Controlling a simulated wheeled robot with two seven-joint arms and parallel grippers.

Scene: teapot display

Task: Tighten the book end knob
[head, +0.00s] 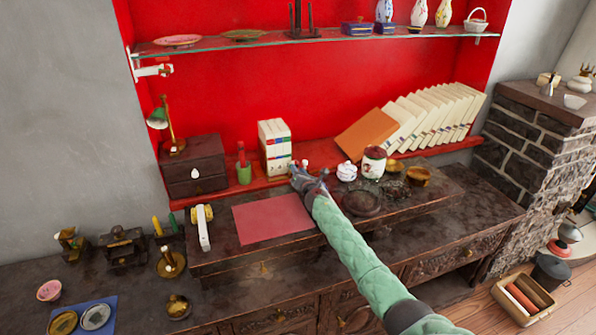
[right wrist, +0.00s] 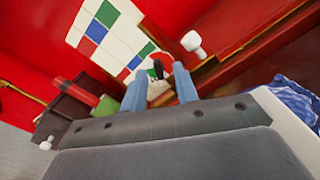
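A block of white books with coloured spine patches (head: 275,147) stands upright on the red ledge; it also shows in the right wrist view (right wrist: 110,38). A small white knob (head: 305,162) shows at the books' lower right. A white knob (right wrist: 191,41) shows in the right wrist view, beyond and right of the fingertips. I cannot tell the book end itself clearly. My right gripper (head: 298,169) is just in front of the books' lower right; its blue fingers (right wrist: 158,80) are apart, with a small pale, red and black form showing between them. Contact is unclear. My left gripper is not in view.
A dark drawer box (head: 194,167) and green cup (head: 244,173) stand left of the books. A lidded white pot (head: 346,171) and a jar (head: 374,162) stand right of my gripper. Leaning books (head: 430,118) are farther right. A red mat (head: 272,218) lies clear in front.

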